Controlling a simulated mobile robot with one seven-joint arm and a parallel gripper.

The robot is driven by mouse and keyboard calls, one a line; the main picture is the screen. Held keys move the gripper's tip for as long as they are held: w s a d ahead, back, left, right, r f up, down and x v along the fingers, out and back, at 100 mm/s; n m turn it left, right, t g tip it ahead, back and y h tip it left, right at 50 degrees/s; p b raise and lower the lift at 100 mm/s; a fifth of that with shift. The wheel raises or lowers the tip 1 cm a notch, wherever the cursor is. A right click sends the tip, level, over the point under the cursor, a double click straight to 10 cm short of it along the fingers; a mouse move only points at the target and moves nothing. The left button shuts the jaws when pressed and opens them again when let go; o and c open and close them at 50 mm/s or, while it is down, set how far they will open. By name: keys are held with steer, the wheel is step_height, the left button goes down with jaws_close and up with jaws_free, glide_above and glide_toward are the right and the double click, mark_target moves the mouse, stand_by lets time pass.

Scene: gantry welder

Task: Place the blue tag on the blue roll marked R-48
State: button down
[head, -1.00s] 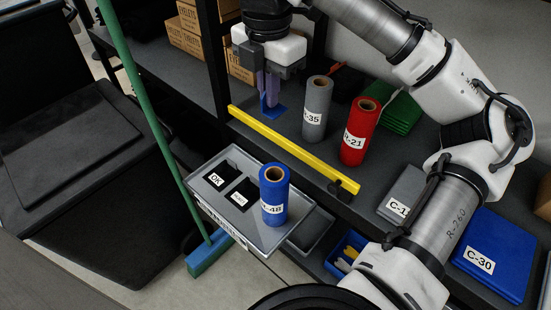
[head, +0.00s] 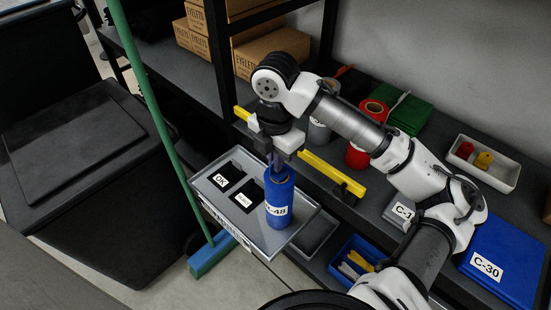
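The blue roll marked R-48 (head: 279,206) stands upright on the grey tray near its right end. My gripper (head: 277,166) points down right over the roll's top. The roll's brown core opening does not show now; blue covers the top between and below my fingers. This blue looks like the blue tag (head: 279,174), lying on or just above the roll, but its outline merges with the roll. Whether my fingers are closed on it or apart is too small to tell.
The grey tray (head: 220,215) has black pads labelled OK and another label. A yellow bar (head: 333,174) edges the shelf behind it. Grey and red rolls (head: 357,157) stand behind that, partly hidden by my arm. A green broom (head: 155,110) leans at left.

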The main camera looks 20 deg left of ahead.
steer(key=shift+f, duration=0.1)
steer(key=shift+f, duration=0.15)
steer(key=c, duration=1.6)
jaws_free()
steer(key=shift+c, duration=0.2)
